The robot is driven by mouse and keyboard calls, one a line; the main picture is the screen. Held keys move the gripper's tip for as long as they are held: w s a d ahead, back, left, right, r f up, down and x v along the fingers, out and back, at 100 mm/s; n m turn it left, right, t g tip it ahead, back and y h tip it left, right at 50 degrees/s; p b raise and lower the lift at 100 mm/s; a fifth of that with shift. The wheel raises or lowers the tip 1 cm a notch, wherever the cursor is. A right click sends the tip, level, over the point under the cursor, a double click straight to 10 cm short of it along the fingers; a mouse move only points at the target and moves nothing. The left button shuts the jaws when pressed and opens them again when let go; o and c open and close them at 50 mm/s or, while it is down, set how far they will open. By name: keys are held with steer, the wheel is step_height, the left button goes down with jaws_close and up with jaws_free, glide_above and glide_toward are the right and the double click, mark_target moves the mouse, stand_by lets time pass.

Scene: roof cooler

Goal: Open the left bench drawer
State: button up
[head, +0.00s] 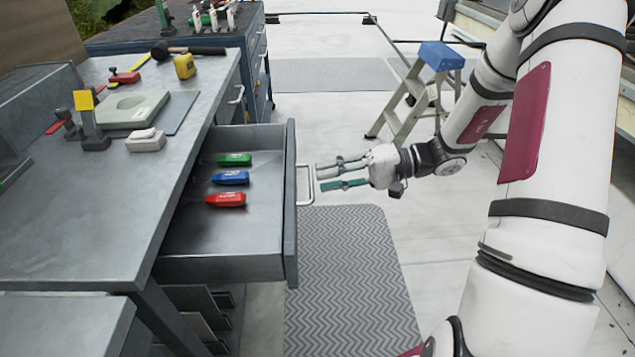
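The bench drawer (225,268) is pulled out from under the grey bench top (95,220). A green (235,159), a blue (230,177) and a red (225,199) small item lie in a row inside it. Its light bar handle (305,185) is on the outer face of the drawer front (291,210). My gripper (318,176) is just right of the handle, its fingers pointing left towards it. The fingers are apart with a gap between them, and nothing shows between them. I cannot tell whether a fingertip touches the handle.
A grey zigzag mat (345,285) lies on the floor below my gripper. A stepladder with a blue top (440,55) stands behind my arm. A yellow tape measure (185,66), a hammer (190,50) and other tools are on the bench. Pale open floor lies beyond.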

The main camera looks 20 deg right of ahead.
steer(key=shift+x, duration=1.5)
jaws_close()
steer(key=f+v, duration=0.1)
steer(key=v, duration=0.6)
steer(key=shift+d+f, duration=0.25)
jaws_free()
steer(key=shift+s+d, duration=0.1)
